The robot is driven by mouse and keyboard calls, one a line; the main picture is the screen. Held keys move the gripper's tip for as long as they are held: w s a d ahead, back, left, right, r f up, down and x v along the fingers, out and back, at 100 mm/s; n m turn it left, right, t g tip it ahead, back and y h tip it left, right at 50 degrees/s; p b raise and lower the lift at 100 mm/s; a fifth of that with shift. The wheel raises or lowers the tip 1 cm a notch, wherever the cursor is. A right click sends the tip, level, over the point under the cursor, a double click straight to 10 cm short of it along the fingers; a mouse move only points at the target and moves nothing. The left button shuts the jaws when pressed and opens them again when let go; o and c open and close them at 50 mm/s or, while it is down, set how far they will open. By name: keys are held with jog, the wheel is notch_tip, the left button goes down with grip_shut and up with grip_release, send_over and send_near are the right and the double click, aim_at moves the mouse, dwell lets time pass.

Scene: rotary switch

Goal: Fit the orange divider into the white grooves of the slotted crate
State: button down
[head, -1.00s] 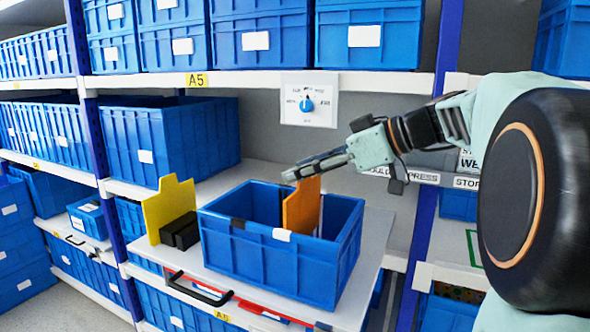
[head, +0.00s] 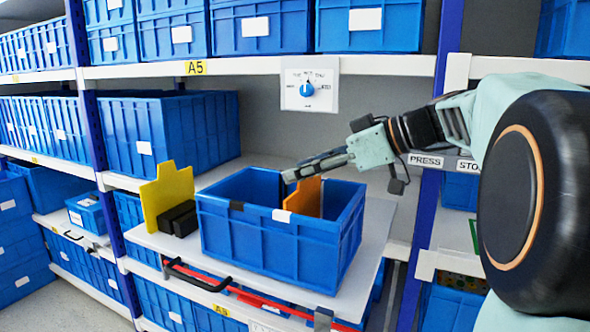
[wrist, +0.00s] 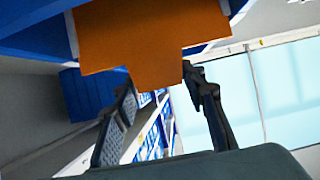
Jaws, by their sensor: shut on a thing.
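The orange divider (head: 307,198) stands upright inside the blue slotted crate (head: 275,250), its lower part hidden behind the front wall. A white groove mark (head: 281,215) shows on the crate's front rim, close to the divider's near edge. A black mark (head: 236,206) is further left on that rim. My gripper (head: 292,176) is above the crate, shut on the divider's narrow tab. In the wrist view the divider (wrist: 130,40) fills the top, with its tab between my gripper's fingers (wrist: 158,78). Whether its edges sit in the grooves cannot be seen.
A yellow divider (head: 166,200) and black blocks (head: 178,218) stand left of the crate on the pull-out white shelf board (head: 372,235). Blue bins fill the shelves around. A rotary switch panel (head: 309,83) hangs behind, near the upper shelf edge.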

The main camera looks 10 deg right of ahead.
jog(key=shift+f+b, duration=1.1)
jog(key=shift+f, duration=0.1)
jog(key=c, duration=1.1)
grip_release()
jog(key=shift+c, duration=0.2)
jog(key=v, duration=1.2)
jog(key=shift+d, duration=0.15)
